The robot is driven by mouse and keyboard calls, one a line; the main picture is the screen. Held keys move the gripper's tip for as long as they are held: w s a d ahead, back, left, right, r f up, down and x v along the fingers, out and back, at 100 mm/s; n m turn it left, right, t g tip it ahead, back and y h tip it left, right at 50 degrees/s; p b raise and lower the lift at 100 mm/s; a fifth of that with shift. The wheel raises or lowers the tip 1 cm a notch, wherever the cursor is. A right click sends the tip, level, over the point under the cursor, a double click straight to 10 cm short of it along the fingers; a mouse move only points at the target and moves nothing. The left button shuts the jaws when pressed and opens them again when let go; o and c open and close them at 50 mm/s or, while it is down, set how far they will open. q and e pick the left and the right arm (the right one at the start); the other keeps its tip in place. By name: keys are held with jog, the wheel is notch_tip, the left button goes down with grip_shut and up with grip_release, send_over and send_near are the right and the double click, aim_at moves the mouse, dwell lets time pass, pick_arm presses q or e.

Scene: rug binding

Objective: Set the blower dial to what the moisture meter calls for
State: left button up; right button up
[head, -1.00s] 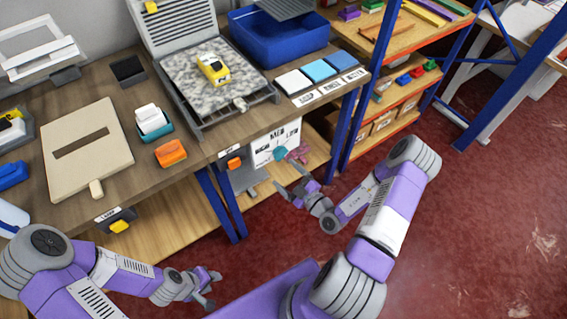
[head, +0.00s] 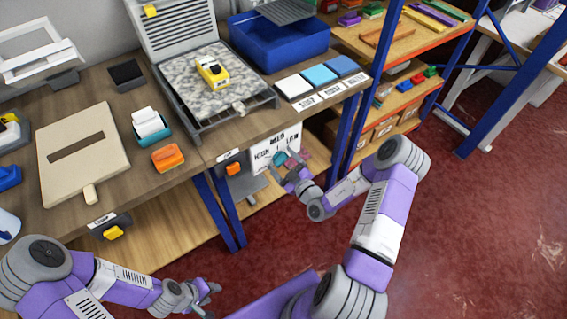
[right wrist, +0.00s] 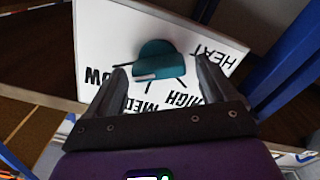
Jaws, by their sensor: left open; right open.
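The blower dial is a teal knob (right wrist: 156,60) on a white panel (right wrist: 108,40) marked LOW, MED, HIGH and HEAT in the right wrist view. In the head view the knob (head: 280,158) shows on the panel (head: 263,166) below the bench edge. My right gripper (right wrist: 160,75) is open, its fingers on either side of the knob's near part; I cannot tell whether they touch it. It also shows in the head view (head: 283,165). A yellow meter (head: 213,72) lies on the speckled rug piece; its reading is too small to tell. My left gripper (head: 212,300) is open and empty at lower left.
An orange switch (head: 233,169) sits left of the panel under the bench. A blue shelf post (head: 350,130) stands right of it. White, light blue and blue pads (head: 319,74) lie on the bench above. Red floor is open at right.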

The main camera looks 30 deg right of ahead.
jog(key=c, duration=1.1)
jog(key=shift+o, duration=0.2)
jog(key=n+p, duration=0.3)
jog(key=p, duration=0.1)
jog(key=shift+a+r+n, duration=0.1)
jog(key=shift+n, duration=0.2)
jog(key=n+p, duration=0.3)
jog(key=n, duration=0.1)
jog(key=shift+a+n+p, duration=0.1)
jog(key=shift+n+p, duration=0.2)
jog(key=shift+p, duration=0.1)
jog(key=n+p, duration=0.2)
jog(key=n, duration=0.1)
jog(key=shift+f+n, duration=0.3)
jog(key=n+p, duration=0.2)
jog(key=n, duration=0.2)
jog(key=shift+f+n, duration=0.15)
jog(key=shift+n, duration=0.15)
jog(key=n+p, duration=0.2)
jog(key=n, duration=0.2)
jog(key=shift+f, duration=0.15)
jog(key=shift+d+f+n+p, duration=0.15)
jog(key=shift+n+p, duration=0.45)
jog(key=shift+n, duration=1.4)
